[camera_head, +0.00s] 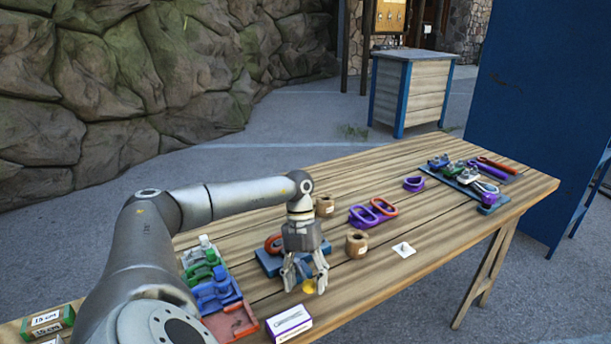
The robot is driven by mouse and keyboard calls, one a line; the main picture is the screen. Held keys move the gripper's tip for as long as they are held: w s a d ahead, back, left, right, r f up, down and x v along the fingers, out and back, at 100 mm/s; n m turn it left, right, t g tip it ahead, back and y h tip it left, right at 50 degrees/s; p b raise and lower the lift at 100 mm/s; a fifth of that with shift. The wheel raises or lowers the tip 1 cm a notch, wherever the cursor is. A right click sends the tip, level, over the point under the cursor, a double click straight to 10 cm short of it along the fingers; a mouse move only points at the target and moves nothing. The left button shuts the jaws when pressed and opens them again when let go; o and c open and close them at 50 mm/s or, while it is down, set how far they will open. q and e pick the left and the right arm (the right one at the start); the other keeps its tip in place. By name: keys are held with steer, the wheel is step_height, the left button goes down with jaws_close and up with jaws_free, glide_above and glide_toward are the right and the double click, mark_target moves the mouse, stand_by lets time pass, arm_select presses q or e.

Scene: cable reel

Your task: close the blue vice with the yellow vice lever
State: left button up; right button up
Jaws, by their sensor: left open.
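The blue vice (268,262) lies on the wooden table, largely hidden behind my left gripper. The small yellow vice lever (309,287) shows at the front of it, low between my fingers. My left gripper (305,286) points down over the vice with its fingers spread apart, one on each side of the yellow lever. I cannot tell whether a finger touches the lever. The vice's jaws are hidden by the gripper. My right gripper is out of view.
The wooden table (425,225) holds cable spools (357,243), purple and orange rings (372,211), a white-purple box (289,323) and green, blue and red holders (215,289) at the left. Tools lie on a blue tray (487,208) at the far right. The table's right-middle is mostly clear.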

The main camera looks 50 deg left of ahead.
arm_select(q)
steer(key=v, duration=1.2)
